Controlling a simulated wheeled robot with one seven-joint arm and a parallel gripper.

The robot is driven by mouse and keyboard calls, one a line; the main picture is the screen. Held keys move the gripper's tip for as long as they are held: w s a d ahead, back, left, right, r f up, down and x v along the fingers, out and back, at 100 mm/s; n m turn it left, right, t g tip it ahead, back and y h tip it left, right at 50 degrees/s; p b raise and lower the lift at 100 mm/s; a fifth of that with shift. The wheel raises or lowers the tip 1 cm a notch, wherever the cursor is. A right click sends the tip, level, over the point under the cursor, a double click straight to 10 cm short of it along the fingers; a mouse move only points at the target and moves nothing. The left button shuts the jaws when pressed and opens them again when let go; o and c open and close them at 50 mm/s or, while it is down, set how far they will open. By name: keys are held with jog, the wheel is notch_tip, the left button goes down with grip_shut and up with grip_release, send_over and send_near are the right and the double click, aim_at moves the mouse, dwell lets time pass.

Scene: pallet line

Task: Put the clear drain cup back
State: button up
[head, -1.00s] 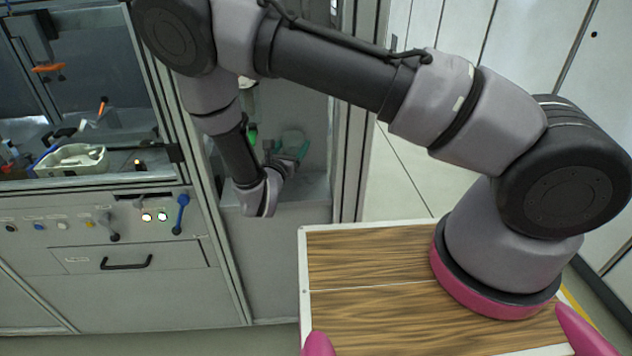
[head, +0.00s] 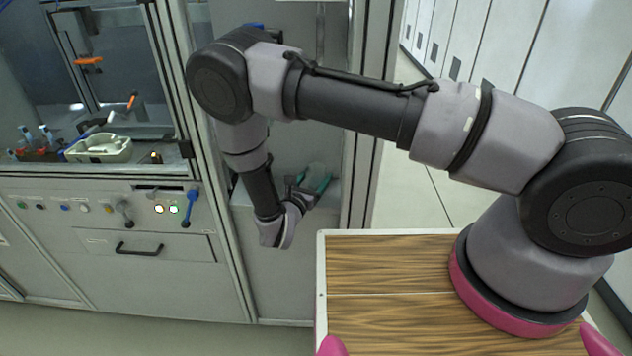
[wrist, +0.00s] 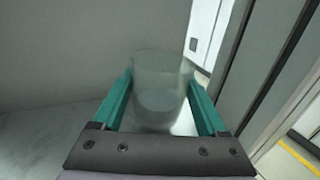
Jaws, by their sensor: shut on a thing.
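My gripper (wrist: 160,88) has green fingers and is shut on the clear drain cup (wrist: 160,97). In the wrist view the cup is see-through, pale and upright in the picture, with one finger at each side. In the head view my gripper (head: 316,181) is in the recess at the right end of the machine, low and close above its grey ledge (head: 326,200). The cup is too faint to make out clearly there. My forearm and wrist hide part of the recess. I cannot tell whether the cup touches anything but the fingers.
A grey frame post (head: 368,130) borders the recess on the right; it stands at the right in the wrist view too. Left are the machine's panel with a blue-handled valve (head: 190,208), a drawer handle (head: 140,249) and a pale tray (head: 98,150) behind the window.

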jog(key=shift+f, duration=0.7)
jog(key=shift+f, duration=0.1)
jog(key=o, duration=1.4)
jog(key=v, duration=1.2)
jog(key=shift+s+a, duration=0.1)
jog(key=shift+s, duration=0.05)
